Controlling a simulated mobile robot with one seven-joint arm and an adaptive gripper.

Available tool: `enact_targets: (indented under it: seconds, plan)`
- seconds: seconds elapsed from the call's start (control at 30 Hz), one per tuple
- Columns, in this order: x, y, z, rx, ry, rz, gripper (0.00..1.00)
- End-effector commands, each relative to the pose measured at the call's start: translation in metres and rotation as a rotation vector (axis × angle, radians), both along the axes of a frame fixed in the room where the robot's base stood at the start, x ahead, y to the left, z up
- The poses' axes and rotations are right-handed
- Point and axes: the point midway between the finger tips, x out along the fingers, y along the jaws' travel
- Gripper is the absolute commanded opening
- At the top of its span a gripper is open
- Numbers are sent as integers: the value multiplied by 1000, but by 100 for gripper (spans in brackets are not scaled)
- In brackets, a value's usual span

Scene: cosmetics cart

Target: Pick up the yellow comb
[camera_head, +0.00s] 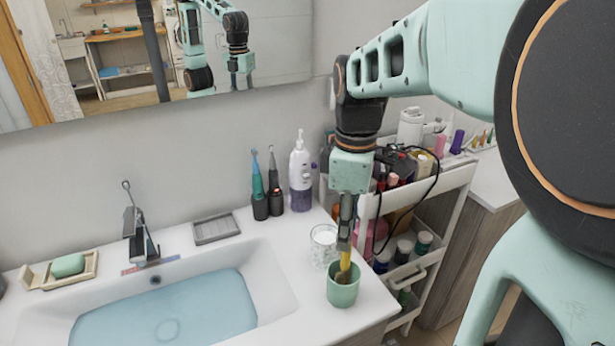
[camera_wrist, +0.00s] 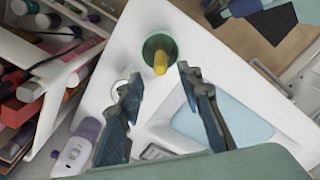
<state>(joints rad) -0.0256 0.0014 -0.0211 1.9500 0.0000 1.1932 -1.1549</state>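The yellow comb (camera_head: 345,261) stands in a green cup (camera_head: 343,291) at the right front corner of the sink counter, its upper part sticking out above the rim. In the wrist view the comb (camera_wrist: 160,62) shows nearly end-on inside the cup (camera_wrist: 150,43); its lower part is hidden by the cup. My gripper (camera_head: 345,240) points down right above the cup. In the wrist view my gripper (camera_wrist: 159,74) is open, its two fingers apart, with the comb's end in line with the gap and nothing visibly held.
A clear glass (camera_head: 323,247) stands close beside the cup, to its left. Behind are a white pump bottle (camera_head: 300,175) and two electric toothbrushes (camera_head: 268,190). A crowded white cart (camera_head: 460,178) stands to the right. The basin (camera_head: 165,310) holds water.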

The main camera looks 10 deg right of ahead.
Motion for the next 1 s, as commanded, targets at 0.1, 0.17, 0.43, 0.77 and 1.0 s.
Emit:
enact_targets:
  seconds: [0.1,0.17,0.43,0.77,1.0]
  plan:
    - [0,0,-9,0,0,-1,33]
    - [-1,0,-13,0,-1,-1,33]
    - [-4,-1,-52,0,1,-1,33]
    - [-3,-1,-61,0,-3,-1,33]
    - [-3,-2,-60,0,-3,-1,9]
